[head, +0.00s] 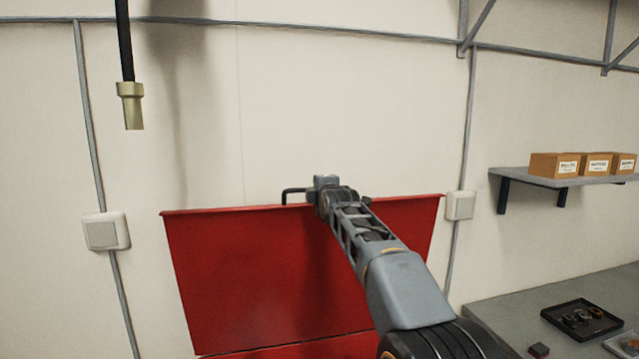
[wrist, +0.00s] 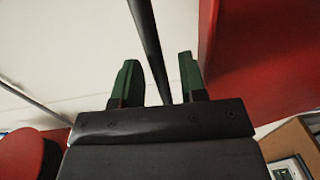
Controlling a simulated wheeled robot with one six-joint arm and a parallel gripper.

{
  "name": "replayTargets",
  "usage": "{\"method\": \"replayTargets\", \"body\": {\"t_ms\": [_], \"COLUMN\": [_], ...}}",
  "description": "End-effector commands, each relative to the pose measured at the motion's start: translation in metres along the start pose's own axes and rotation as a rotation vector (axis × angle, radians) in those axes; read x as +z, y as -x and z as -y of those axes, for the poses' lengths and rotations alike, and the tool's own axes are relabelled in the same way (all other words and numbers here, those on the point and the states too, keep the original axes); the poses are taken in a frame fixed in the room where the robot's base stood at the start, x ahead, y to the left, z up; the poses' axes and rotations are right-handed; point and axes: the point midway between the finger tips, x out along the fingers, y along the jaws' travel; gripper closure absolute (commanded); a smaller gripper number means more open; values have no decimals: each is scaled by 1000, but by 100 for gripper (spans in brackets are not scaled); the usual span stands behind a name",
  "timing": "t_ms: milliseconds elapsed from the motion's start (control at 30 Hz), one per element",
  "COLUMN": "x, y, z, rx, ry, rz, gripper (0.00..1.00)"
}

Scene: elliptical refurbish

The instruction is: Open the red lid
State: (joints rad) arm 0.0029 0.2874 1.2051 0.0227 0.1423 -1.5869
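The red lid (head: 260,270) shows as a broad panel in front of the pale wall, standing steeply raised with its long edge at the top. A black bar handle (head: 290,191) is at that top edge, partly hidden behind my gripper (head: 323,184). In the wrist view, my gripper's green fingers (wrist: 158,65) are apart, and a dark bar (wrist: 147,35), which looks like the handle, runs between them with gaps on both sides. The red panel (wrist: 260,60) fills the right of the wrist view. My arm covers the lid's right part in the head view.
A grey worktop (head: 500,310) at lower right holds a black tray (head: 580,318) with small parts. A wall shelf (head: 560,181) carries cardboard boxes (head: 553,165). A black cable with a beige end (head: 131,105) hangs at upper left. Wall switches (head: 106,232) flank the lid.

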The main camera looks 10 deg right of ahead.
Motion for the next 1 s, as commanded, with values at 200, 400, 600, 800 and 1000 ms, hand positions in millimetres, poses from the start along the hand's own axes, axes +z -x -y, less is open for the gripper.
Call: {"method": "replayTargets", "body": {"t_ms": [200, 400, 600, 800, 1000], "x": [0, 0, 0, 0, 0], "y": [-11, -12, -11, -11, -11], "z": [0, 0, 0, 0, 0], "rx": [0, 1, 0, 0, 0], "ry": [0, 0, 0, 0, 0], "rz": [0, 0, 0, 0, 0], "gripper": [62, 62, 72, 91, 100]}}
